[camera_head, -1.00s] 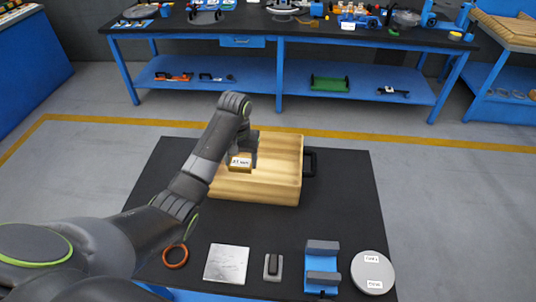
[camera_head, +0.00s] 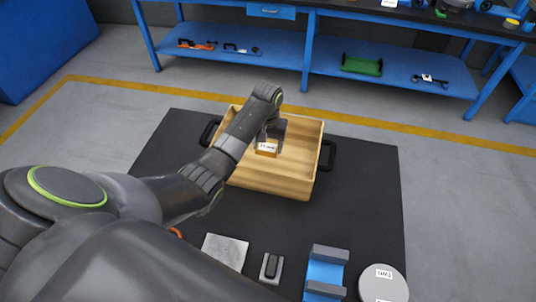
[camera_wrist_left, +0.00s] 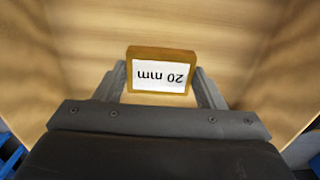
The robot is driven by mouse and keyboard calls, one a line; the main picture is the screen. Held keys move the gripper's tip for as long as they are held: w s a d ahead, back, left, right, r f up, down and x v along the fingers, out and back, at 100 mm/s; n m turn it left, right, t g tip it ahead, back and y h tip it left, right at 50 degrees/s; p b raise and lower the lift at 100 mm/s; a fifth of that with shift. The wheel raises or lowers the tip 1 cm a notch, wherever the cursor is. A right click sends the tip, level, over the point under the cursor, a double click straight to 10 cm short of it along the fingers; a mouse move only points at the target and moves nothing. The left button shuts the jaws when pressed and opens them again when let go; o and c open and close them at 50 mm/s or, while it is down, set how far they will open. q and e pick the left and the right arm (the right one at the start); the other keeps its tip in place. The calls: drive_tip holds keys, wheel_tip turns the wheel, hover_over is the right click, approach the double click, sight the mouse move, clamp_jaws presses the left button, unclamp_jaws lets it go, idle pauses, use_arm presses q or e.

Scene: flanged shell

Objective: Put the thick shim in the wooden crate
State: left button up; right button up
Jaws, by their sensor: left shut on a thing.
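The thick shim (camera_head: 266,153) is a small orange-brown block with a white label. The label reads "20 mm" in the left wrist view (camera_wrist_left: 161,53), where it appears upside down. My left gripper (camera_head: 270,142) is shut on the shim, with one finger at each side. It holds the shim inside the wooden crate (camera_head: 268,182), between the crate's walls. I cannot tell whether the shim touches the crate floor. The crate is light wood with black handles, on a dark table. My left arm hides part of the crate's left wall. My right gripper is not in view.
On the table's front stand a silver plate (camera_head: 225,250), a small grey block piece (camera_head: 271,266), a blue and grey holder (camera_head: 325,272) and a grey disc (camera_head: 383,284). An orange ring (camera_head: 175,232) is mostly hidden by my arm. The table right of the crate (camera_head: 370,190) is clear.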

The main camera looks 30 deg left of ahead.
sight(267, 161)
use_arm(q)
drive_tip(key=shift+f, duration=2.55)
drive_tip(key=o, duration=1.1)
drive_tip(key=shift+f, duration=0.15)
wheel_tip(267, 161, up, 12)
drive_tip(key=shift+r+b, duration=0.2)
drive_tip(key=shift+b, duration=0.25)
drive_tip(key=shift+f, duration=0.1)
